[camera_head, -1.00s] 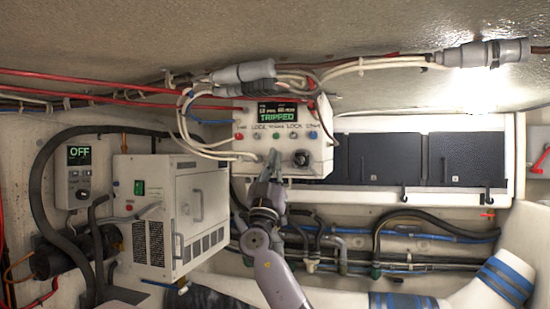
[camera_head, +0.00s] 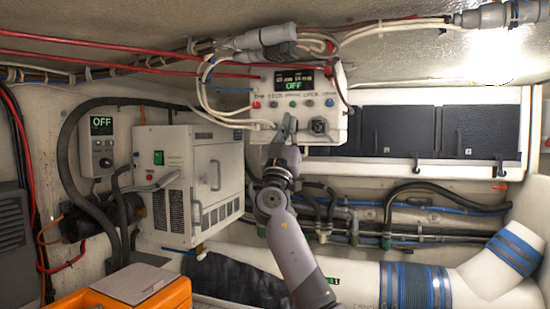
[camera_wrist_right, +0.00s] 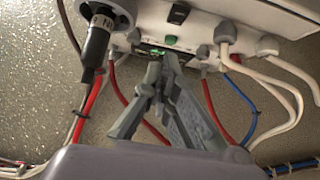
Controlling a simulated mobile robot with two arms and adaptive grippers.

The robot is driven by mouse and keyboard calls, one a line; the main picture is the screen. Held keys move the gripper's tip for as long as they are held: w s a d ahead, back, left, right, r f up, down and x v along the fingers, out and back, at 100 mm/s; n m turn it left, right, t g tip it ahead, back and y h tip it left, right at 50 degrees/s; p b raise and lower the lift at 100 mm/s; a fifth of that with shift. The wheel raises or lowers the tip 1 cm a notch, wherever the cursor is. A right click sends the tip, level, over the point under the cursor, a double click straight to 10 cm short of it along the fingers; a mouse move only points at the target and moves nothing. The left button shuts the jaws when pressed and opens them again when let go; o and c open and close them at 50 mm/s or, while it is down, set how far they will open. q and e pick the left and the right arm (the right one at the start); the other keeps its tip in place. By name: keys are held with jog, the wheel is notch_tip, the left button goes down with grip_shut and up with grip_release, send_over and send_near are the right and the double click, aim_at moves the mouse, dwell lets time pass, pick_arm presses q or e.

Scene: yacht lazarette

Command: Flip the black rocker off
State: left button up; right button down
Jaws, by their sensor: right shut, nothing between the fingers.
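The white control box (camera_head: 263,133) hangs on the far wall. Its display (camera_head: 293,83) reads OFF in green. A black rocker (camera_wrist_right: 179,13) shows on the box face in the wrist view, near the picture's top edge, beyond a green button (camera_wrist_right: 170,41). In the head view my right arm and gripper cover the place below the middle button, and I cannot make the rocker out there. My right gripper (camera_head: 290,120) is shut and empty, its tips at the box face. In the wrist view its fingers (camera_wrist_right: 160,66) are together, below the green button. My left gripper is not in view.
A black knob (camera_head: 319,126) sits right of my gripper. White cables (camera_head: 210,105) loop at the box's left. A white cabinet (camera_head: 187,190) and small OFF panel (camera_head: 102,155) stand left. Hoses (camera_head: 440,190) run below. An orange case (camera_head: 95,299) is at lower left.

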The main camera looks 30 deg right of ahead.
pick_arm(q)
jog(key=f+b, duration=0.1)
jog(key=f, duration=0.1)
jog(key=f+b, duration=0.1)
jog(key=b, duration=0.1)
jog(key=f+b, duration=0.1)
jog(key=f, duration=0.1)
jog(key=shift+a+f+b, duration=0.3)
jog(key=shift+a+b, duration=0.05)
pick_arm(e)
jog(key=s+a+r+v, duration=0.1)
jog(key=v, duration=0.9)
jog(key=shift+r, duration=0.25)
jog(key=shift+a, duration=0.2)
